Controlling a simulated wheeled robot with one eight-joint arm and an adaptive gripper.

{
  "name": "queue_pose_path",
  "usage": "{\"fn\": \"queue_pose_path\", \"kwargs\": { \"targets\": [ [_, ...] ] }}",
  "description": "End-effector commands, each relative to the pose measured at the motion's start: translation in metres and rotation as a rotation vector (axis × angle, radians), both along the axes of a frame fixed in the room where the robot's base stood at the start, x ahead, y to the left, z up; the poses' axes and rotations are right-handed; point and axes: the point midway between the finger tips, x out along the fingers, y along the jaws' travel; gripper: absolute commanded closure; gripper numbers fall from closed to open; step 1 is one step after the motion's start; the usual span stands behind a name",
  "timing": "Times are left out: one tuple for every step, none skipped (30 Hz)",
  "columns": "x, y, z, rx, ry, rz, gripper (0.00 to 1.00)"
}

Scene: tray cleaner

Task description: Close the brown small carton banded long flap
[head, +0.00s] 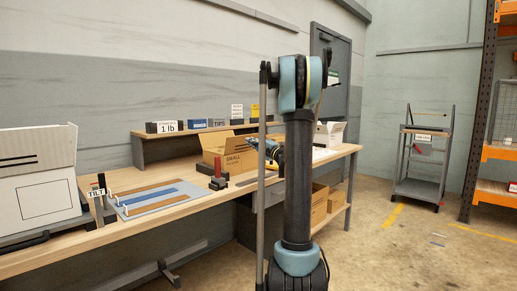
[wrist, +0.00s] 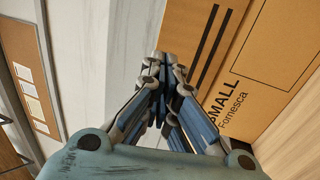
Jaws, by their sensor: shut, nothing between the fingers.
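The brown small carton (head: 238,163) stands open on the workbench in the head view, with flaps sticking up at its top. In the wrist view its printed wall (wrist: 280,70) fills the right side, with "SMALL" lettering. The banded flap (wrist: 190,45), marked by two dark stripes, is at the upper middle and right of the wrist view. My gripper (wrist: 163,80) is shut and empty, with its fingertips beside the banded flap's lower left edge; I cannot tell whether they touch. In the head view my gripper (head: 272,150) is at the carton's right side, partly hidden by my arm.
A white carton (head: 45,190) stands at the bench's left, another (head: 328,134) at its far right. A shelf with signs (head: 170,127) runs behind.

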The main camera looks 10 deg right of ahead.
Motion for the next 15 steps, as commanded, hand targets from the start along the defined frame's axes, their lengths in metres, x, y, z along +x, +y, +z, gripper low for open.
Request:
{"fn": "queue_pose_path", "kwargs": {
  "targets": [
    [0.006,0.005,0.002,0.000,0.000,0.002,1.00],
    [0.009,0.007,0.003,0.001,0.000,0.001,1.00],
    [0.013,0.010,0.004,0.001,0.001,0.001,1.00],
    [0.015,0.012,0.005,0.002,0.000,0.001,1.00],
    [0.018,0.014,0.006,0.001,0.000,0.001,1.00],
    [0.020,0.015,0.007,0.001,0.000,0.001,1.00],
    [0.022,0.016,0.007,0.001,0.000,0.000,1.00],
    [0.024,0.017,0.007,0.001,0.000,0.000,1.00],
    [0.025,0.018,0.008,0.001,-0.001,0.000,1.00],
    [0.026,0.019,0.008,0.001,-0.001,-0.001,1.00],
    [0.027,0.019,0.008,0.001,-0.001,-0.001,1.00],
    [0.027,0.020,0.008,0.001,-0.001,-0.001,1.00],
    [0.028,0.020,0.009,0.001,-0.001,-0.001,1.00],
    [0.028,0.020,0.009,0.001,-0.001,-0.001,1.00],
    [0.028,0.020,0.009,0.001,-0.001,-0.001,1.00]
  ]
}}
